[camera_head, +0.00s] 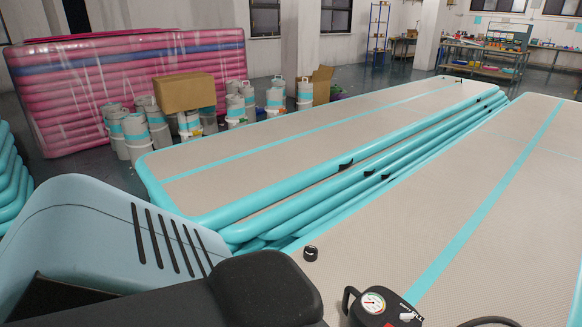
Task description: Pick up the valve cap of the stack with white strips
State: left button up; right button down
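A small black round cap (310,253) sits on the beige top of the near right inflatable track (470,230), close to its left edge. This track has a teal lengthwise strip. Another stack of inflatable tracks (300,140) lies to its left, beige on top with teal rims and a thin teal strip. Small dark valve spots (345,163) show on that stack's side. I see no clearly white strips on either. Neither of my grippers is in view.
A black pump with a round gauge (373,303) is at the bottom centre. More teal inflatables (10,180) are at the left edge. Workbenches (485,55) stand far right.

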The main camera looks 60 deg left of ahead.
aim_at(310, 252)
jog(key=u, duration=1.7)
